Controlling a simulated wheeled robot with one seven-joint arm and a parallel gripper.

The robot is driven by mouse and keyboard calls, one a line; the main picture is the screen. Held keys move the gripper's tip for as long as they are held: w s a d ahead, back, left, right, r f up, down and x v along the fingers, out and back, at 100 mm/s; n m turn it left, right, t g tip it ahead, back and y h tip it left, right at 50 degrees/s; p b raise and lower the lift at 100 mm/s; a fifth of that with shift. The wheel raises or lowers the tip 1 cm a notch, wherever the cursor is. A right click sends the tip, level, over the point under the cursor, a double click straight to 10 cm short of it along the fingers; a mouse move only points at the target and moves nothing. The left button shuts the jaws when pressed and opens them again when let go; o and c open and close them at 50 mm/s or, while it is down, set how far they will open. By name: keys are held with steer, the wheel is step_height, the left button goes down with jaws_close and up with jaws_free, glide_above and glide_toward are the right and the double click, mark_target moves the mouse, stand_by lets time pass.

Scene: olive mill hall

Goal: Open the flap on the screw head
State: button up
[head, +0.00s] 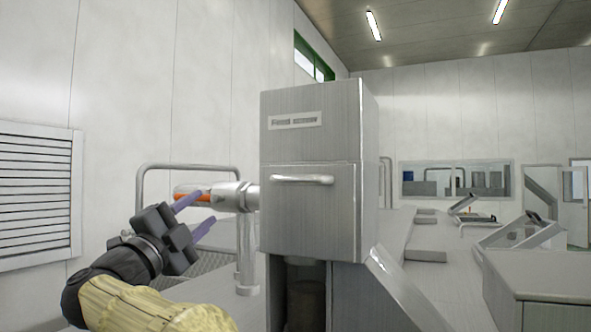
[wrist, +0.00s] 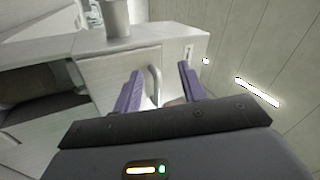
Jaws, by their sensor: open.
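The screw head is a grey metal box (head: 312,125) with a "Feed screw" label, in the middle of the head view. Its flap (head: 285,215) is the lower front panel, shut flush, with a pale bar handle (head: 302,179) near its top edge. My gripper (head: 207,208) shows left of the box, its two purple fingers apart and empty. In the wrist view the handle (wrist: 154,84) appears between the spread fingers (wrist: 160,72), and the flap (wrist: 115,72) lies beyond them. I cannot tell how far the fingertips are from the handle; no contact is visible.
A metal pipe (head: 245,250) with an orange-ended part (head: 186,190) stands left of the box, behind my fingers. A louvred panel (head: 36,195) is on the left wall. Grey machinery (head: 545,275) fills the right. Below the flap is a dark recess (head: 305,290).

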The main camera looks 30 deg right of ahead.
mark_target(289, 180)
steer(key=s+d+r+m+g+p, duration=0.1)
steer(key=s+r+m+g, duration=0.1)
steer(key=s+m+g, duration=0.4)
steer(key=m+g, duration=0.1)
steer(key=g, duration=0.1)
steer(key=shift+s+d+r+m+g+h+p, duration=0.25)
steer(key=shift+d+r+m+g+h+p, duration=0.15)
steer(key=p+x, duration=0.7)
steer(key=x, duration=0.9)
steer(key=shift+w+d+r, duration=0.1)
steer(key=shift+d+r, duration=0.05)
steer(key=shift+r, duration=0.05)
steer(key=shift+w+d+p, duration=0.15)
steer(key=shift+d+p, duration=0.25)
steer(key=shift+d, duration=0.15)
steer(key=shift+f, duration=0.1)
jaws_close()
